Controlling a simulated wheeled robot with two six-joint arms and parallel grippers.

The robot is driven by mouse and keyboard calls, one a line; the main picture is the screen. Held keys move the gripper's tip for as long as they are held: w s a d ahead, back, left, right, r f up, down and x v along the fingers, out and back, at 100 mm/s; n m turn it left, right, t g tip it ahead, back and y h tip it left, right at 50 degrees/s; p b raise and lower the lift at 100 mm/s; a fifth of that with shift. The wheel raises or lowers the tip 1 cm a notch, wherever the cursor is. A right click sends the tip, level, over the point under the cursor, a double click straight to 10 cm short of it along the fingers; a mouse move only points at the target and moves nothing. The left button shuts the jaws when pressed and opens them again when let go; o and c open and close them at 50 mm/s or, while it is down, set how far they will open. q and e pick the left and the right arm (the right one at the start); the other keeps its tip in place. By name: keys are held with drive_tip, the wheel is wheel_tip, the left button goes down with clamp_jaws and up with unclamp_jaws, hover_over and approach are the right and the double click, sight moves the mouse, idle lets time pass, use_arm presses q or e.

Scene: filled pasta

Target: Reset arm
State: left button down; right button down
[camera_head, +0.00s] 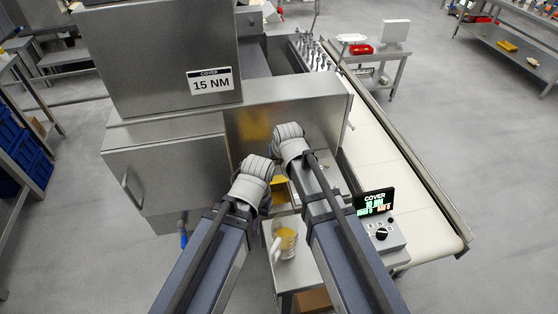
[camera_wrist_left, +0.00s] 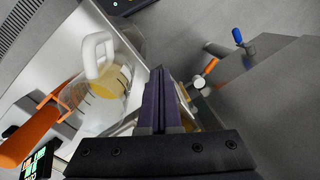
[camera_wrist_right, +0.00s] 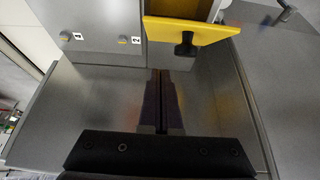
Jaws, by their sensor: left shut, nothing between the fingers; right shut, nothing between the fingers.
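In the head view both my arms reach forward side by side, with their wrists bent close together in front of the steel machine (camera_head: 270,110). The fingers are largely hidden there by my own wrists. My left gripper (camera_wrist_left: 158,75) is shut and empty in the left wrist view, beside a clear measuring jug (camera_wrist_left: 108,88) holding something yellow. My right gripper (camera_wrist_right: 162,75) is shut and empty in the right wrist view, over a bare grey metal surface (camera_wrist_right: 95,105), with a yellow flap with a black knob (camera_wrist_right: 205,32) beyond it.
The jug (camera_head: 286,245) stands on a small table (camera_head: 298,273) between my forearms. A control box (camera_head: 384,236) with a "COVER" display is right of my right arm. A pale conveyor (camera_head: 400,170) runs along the right. An orange handle (camera_wrist_left: 35,135) lies near the jug. Open floor lies farther right.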

use_arm(q)
drive_tip(key=shift+r, duration=0.65)
use_arm(e)
drive_tip(key=shift+r, duration=0.6)
